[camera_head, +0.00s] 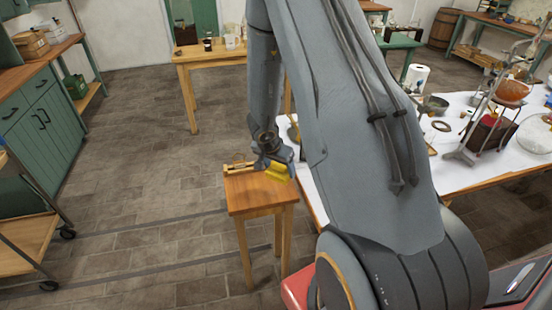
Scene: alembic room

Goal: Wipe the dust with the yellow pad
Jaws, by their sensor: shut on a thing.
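The yellow pad (277,171) is at my gripper (272,164), over the back right part of a small wooden table (256,198). My gripper is shut on the pad. I cannot tell whether the pad touches the tabletop. A light wooden item (238,167) lies along the table's back left edge. No dust can be made out on the tabletop at this size. My arm hides what lies behind and to the right of the gripper.
A long white-topped table (450,172) with glassware and a paper roll (416,77) stands at right. A wooden table (208,57) with cups is behind. Green cabinets (42,118) and a wheeled cart (28,240) stand at left. The stone floor (140,165) between is clear.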

